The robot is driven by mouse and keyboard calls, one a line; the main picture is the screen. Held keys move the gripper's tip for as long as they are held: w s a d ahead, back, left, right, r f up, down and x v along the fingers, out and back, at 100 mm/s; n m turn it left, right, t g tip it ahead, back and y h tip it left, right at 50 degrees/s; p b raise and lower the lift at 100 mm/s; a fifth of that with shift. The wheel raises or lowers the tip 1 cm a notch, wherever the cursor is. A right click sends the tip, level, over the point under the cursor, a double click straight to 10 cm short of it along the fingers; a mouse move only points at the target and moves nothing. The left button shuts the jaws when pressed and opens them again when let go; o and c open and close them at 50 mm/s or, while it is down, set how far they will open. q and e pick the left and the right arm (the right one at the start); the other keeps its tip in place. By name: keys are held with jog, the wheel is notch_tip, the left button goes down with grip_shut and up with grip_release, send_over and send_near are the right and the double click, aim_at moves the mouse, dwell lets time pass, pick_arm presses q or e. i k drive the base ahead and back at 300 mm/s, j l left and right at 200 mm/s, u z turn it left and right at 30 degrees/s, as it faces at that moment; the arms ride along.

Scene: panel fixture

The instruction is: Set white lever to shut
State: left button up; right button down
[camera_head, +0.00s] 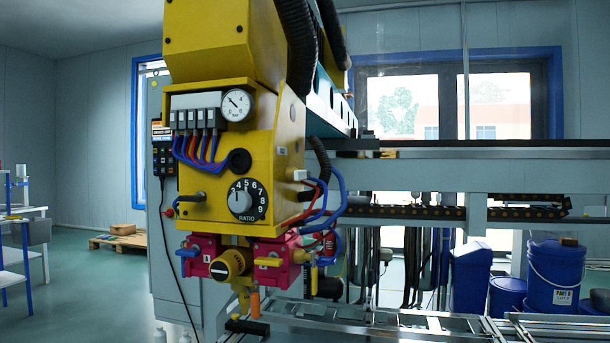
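A yellow machine head (213,160) hangs in the middle left. A small white part (299,175) sits on its right side; I cannot tell whether this is the white lever or how it is set. A dark handle (190,198) sticks out to the left at the lower front. Neither of my grippers is in view.
A ratio dial (241,200) and a pressure gauge (236,105) are on the head's front. Red and blue hoses (335,205) loop at its right. A metal frame (390,325) lies below right. Blue drums (555,275) stand at far right. The floor at left is mostly clear.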

aim_at(299, 174)
jog(key=k+u, duration=0.4)
jog(key=k+j+u, duration=0.15)
jog(key=u, duration=0.2)
jog(key=k+j+u, duration=0.25)
jog(key=u, duration=0.15)
jog(key=k, duration=0.1)
